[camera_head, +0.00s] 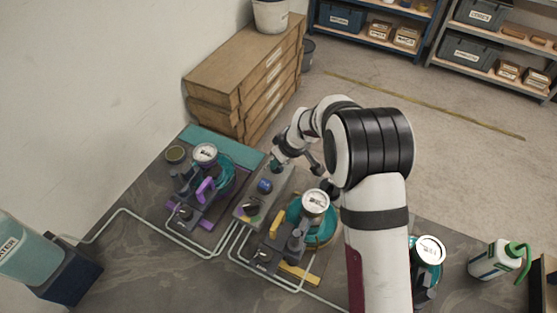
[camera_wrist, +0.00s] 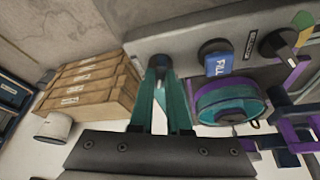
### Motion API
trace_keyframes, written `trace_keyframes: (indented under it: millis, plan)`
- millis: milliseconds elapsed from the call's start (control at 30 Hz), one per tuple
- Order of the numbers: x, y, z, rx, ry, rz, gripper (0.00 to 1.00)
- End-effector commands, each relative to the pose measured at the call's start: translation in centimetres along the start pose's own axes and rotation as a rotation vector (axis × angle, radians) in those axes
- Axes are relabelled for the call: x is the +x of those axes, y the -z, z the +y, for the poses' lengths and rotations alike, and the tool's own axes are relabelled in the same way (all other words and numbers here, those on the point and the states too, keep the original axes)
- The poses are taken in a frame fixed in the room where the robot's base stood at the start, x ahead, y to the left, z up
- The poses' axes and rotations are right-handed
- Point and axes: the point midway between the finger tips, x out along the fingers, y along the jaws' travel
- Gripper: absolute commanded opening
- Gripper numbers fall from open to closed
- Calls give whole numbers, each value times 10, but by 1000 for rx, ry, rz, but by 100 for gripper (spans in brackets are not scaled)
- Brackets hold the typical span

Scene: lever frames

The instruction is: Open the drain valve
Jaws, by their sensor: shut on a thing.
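A grey control panel (camera_head: 256,203) stands on the bench between two pump-like units. It also fills the top of the wrist view (camera_wrist: 185,48). My gripper (camera_head: 277,163) is at the panel's far end. In the wrist view, its teal fingers (camera_wrist: 160,82) are shut on a small dark handle (camera_wrist: 158,62) at the panel's end. The fingers hide much of the handle, and I cannot read a drain label on it.
A unit with purple parts (camera_head: 205,188) is left of the panel, and one with yellow parts (camera_head: 276,244) is right. Pale pipes cross the bench. Wooden drawers (camera_head: 240,85) stand behind. A white-and-green bottle (camera_head: 492,260) stands at the right.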

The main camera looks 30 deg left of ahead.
Motion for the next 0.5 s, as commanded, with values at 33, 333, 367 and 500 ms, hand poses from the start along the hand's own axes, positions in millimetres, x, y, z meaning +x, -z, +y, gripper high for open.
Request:
trace_keyframes:
  millis: [33,333,367,500]
  plan:
    - [0,0,-1,34,-14,-1,0]
    - [0,1,-3,292,-124,0,0]
    - [0,1,-3,318,-135,0,0]
    - [0,1,-4,437,-185,-1,0]
